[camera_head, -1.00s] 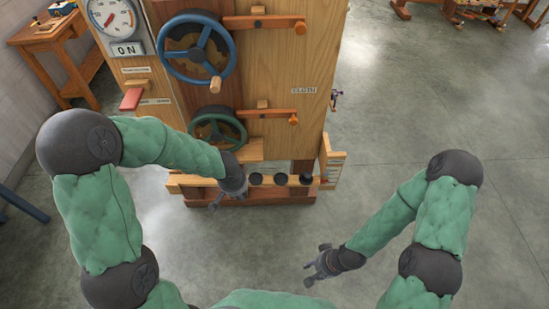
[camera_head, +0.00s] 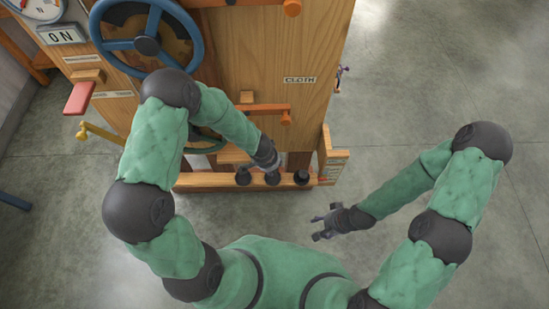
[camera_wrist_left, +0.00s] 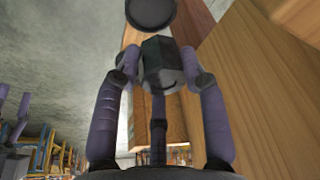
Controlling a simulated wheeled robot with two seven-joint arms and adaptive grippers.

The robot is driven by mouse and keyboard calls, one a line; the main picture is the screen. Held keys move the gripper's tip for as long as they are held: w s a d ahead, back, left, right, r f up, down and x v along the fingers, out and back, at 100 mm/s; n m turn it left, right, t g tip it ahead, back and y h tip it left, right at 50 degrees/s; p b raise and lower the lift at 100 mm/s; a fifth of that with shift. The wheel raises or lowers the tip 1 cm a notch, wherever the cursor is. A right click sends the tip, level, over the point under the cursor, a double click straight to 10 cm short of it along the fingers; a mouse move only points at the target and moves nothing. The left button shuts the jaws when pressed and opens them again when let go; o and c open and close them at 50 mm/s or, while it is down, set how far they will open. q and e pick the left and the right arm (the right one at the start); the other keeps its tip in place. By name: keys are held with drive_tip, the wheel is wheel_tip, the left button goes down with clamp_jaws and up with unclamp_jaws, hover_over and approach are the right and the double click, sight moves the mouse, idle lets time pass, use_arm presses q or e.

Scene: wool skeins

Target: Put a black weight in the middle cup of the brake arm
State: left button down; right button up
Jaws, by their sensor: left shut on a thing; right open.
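Three black round pieces, a left (camera_head: 243,176), a middle (camera_head: 272,179) and a right one (camera_head: 301,177), stand along a low wooden rail (camera_head: 210,180) at the machine's front. My left gripper (camera_head: 267,161) is just above the middle one. In the left wrist view the left gripper is shut on a dark faceted weight (camera_wrist_left: 165,62); a black disc (camera_wrist_left: 150,12) shows beyond it. The head view does not show whether the held weight touches the rail. An orange-brown bar (camera_head: 268,107) crosses the machine above. My right gripper (camera_head: 325,222) is open and empty over the floor.
The tall wooden machine (camera_head: 270,65) carries a blue handwheel (camera_head: 145,45), a partly hidden green wheel (camera_head: 208,142) and a yellow lever (camera_head: 95,132). A slotted wooden piece (camera_head: 332,165) stands at the rail's right end.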

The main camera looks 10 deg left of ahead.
use_arm(q)
drive_tip(key=shift+f+b, duration=3.35)
drive_tip(key=shift+b, duration=0.85)
drive_tip(key=shift+f, duration=0.45)
drive_tip(key=c, duration=0.6)
unclamp_jaws()
drive_tip(key=shift+s, duration=0.1)
drive_tip(key=shift+v, duration=6)
drive_tip(key=shift+f, duration=0.1)
